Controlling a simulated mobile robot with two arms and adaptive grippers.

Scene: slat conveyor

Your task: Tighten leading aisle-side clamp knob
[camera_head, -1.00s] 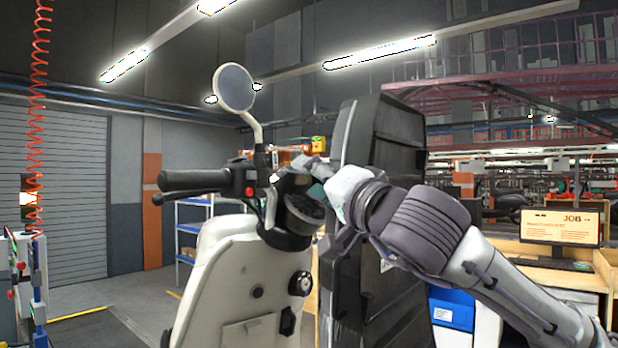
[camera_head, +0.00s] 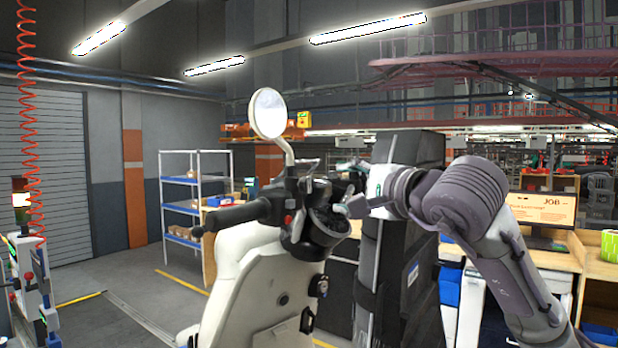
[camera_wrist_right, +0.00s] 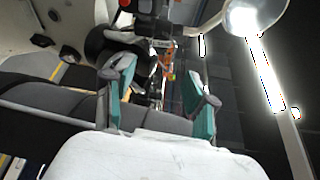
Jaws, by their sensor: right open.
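A white scooter (camera_head: 262,272) with a black handlebar grip (camera_head: 238,215) and a round mirror (camera_head: 268,113) stands upright in the middle of the head view. My right gripper (camera_head: 342,196) is beside the right part of its handlebar and dash. In the right wrist view the teal fingers of my right gripper (camera_wrist_right: 164,95) are spread apart with nothing between them. Dark scooter parts (camera_wrist_right: 105,45) show beyond the left finger; I cannot tell whether they touch. I cannot make out a clamp knob in either view. My left gripper is not in view.
A tall black case (camera_head: 398,250) stands just behind and right of the scooter, close to my right arm. A workbench with a monitor (camera_head: 541,212) is at the right. A blue-and-white shelf (camera_head: 194,200) stands at the back left.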

